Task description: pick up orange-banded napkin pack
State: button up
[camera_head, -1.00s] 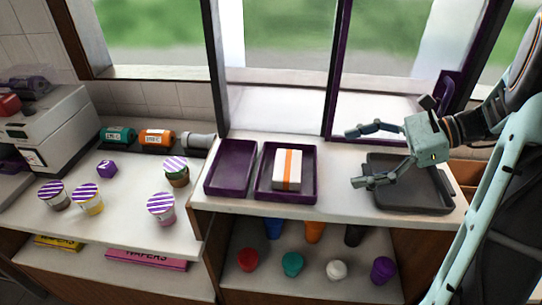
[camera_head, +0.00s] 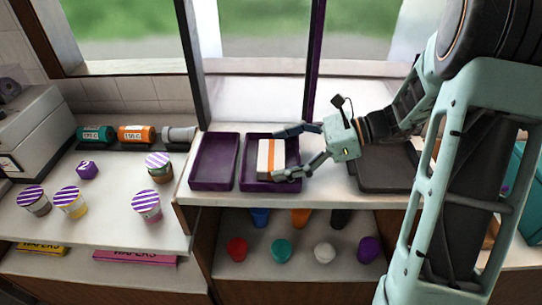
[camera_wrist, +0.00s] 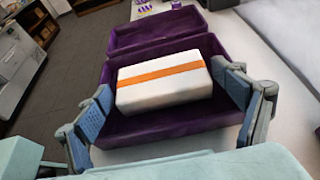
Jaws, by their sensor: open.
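The orange-banded napkin pack (camera_head: 270,160) is a white block with an orange stripe. It lies in the right-hand of two purple trays (camera_head: 251,181) on the counter. In the wrist view the pack (camera_wrist: 160,92) sits between the fingers, with its orange band running lengthwise across the top. My gripper (camera_head: 286,153) is open, with one finger on the far side and one on the near side of the pack in the head view. In the wrist view my gripper (camera_wrist: 165,108) shows a gap beside the pack at left; whether the right finger touches is unclear.
An empty purple tray (camera_head: 214,163) stands to the left. A dark grey tray (camera_head: 384,172) lies under my arm at right. Striped-lid cups (camera_head: 146,203) and a purple cube (camera_head: 87,170) stand on the left counter. Several coloured cups (camera_head: 281,250) are on the shelf below.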

jog(key=shift+a+f, duration=0.2)
jog(key=shift+a, duration=0.2)
jog(key=c, duration=0.7)
